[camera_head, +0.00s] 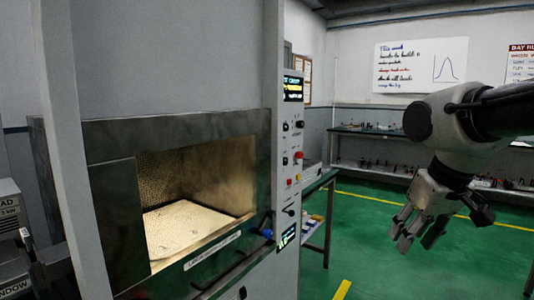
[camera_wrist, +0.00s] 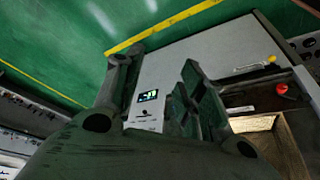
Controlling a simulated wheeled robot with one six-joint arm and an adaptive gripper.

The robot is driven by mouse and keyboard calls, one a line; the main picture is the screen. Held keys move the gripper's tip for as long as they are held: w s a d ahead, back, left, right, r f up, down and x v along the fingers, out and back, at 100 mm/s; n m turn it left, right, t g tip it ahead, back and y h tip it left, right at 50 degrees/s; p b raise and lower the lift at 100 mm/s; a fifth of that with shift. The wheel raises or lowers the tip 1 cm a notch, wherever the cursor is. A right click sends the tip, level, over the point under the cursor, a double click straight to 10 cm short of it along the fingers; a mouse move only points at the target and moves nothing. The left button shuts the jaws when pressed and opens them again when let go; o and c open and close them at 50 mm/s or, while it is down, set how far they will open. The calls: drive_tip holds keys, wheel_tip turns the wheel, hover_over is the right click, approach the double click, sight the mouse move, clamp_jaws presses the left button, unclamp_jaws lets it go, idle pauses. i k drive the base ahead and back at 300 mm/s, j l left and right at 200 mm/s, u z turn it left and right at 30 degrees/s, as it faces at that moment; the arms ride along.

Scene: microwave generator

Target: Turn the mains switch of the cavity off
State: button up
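The microwave cavity (camera_head: 190,205) stands open and lit at the left of the head view, in a grey cabinet. A narrow control panel (camera_head: 288,150) on its right edge carries a display, dark knobs and a red button (camera_head: 298,156). A dark knob (camera_head: 290,211) sits lower on that panel. I cannot tell which control is the mains switch. My gripper (camera_head: 445,228) hangs right of the panel, well apart from it, fingers spread and empty. In the wrist view the open fingers (camera_wrist: 158,65) frame a grey panel with a small lit display (camera_wrist: 148,96); a red knob (camera_wrist: 282,89) lies right of them.
A side bench (camera_head: 318,185) stands behind the panel. A long shelf bench (camera_head: 370,133) runs along the back wall under a whiteboard (camera_head: 420,65). Green floor (camera_head: 370,230) with yellow lines lies open between the cabinet and my gripper.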

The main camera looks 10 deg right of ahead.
sight(299, 155)
drive_tip(key=i+z, duration=0.3)
drive_tip(key=i, duration=0.8)
